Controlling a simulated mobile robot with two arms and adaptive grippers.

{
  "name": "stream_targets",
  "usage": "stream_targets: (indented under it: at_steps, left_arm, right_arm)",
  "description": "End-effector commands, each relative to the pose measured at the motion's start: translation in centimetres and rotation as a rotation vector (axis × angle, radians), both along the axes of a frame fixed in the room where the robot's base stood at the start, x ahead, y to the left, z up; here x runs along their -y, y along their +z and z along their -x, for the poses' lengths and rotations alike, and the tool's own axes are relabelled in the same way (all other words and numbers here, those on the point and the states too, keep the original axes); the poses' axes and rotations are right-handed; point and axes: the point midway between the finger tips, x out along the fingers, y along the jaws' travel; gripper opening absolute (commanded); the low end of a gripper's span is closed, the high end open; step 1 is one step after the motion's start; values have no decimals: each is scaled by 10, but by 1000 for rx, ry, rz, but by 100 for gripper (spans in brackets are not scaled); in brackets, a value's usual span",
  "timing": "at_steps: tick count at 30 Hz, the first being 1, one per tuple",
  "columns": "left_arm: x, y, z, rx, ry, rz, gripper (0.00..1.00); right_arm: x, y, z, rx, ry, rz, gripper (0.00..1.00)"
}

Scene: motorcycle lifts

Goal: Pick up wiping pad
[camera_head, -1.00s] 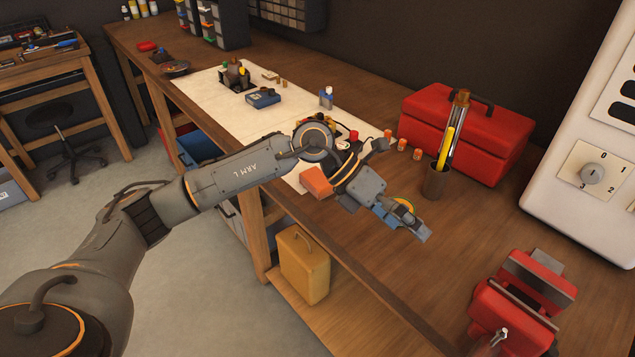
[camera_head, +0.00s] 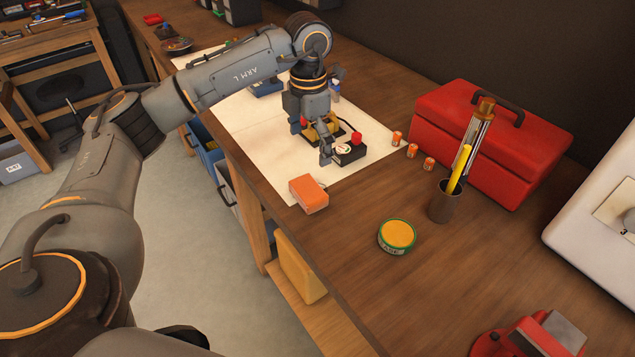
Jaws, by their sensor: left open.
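An orange block (camera_head: 309,194), the thing that looks most like the wiping pad, lies on the bench at the near edge of the pale mat. My left gripper (camera_head: 313,143) points down over the mat, behind the block in the picture and apart from it. Its fingers are spread with nothing seen between them. One finger is close to a black box with a red button (camera_head: 350,151); I cannot tell if they touch. My right gripper is not in view.
A grease tin (camera_head: 397,236) with a yellow top stands on the open bench. A dark cup (camera_head: 444,203) holds tall tools before a red toolbox (camera_head: 476,143). Small orange cans (camera_head: 412,151) stand beside the mat (camera_head: 245,125). A red vise (camera_head: 530,338) is at bottom right.

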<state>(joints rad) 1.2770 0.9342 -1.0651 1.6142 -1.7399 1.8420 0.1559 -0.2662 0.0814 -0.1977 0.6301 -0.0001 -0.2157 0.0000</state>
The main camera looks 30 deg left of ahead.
Motion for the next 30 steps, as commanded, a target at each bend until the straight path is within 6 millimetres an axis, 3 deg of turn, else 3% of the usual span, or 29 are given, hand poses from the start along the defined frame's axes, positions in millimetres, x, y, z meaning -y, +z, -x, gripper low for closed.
stream_targets:
  at_steps: [6, 10, 14, 21, 25, 30]
  left_arm:
    - [0, -42, 2, -6, -1, -1, 100]
    - [0, -64, 2, -5, 0, 1, 100]
    - [0, -75, 1, -1, -2, 0, 100]
    - [-1, -97, 2, -5, -2, 1, 100]
    - [-1, -118, 1, -3, -1, 1, 100]
    - [-1, -129, 1, -1, -2, 2, 100]
  right_arm:
    - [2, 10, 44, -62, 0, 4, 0]
    - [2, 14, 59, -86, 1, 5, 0]
    - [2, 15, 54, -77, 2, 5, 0]
    - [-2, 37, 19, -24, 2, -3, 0]
    - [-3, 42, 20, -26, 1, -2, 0]
    - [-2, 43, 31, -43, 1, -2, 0]
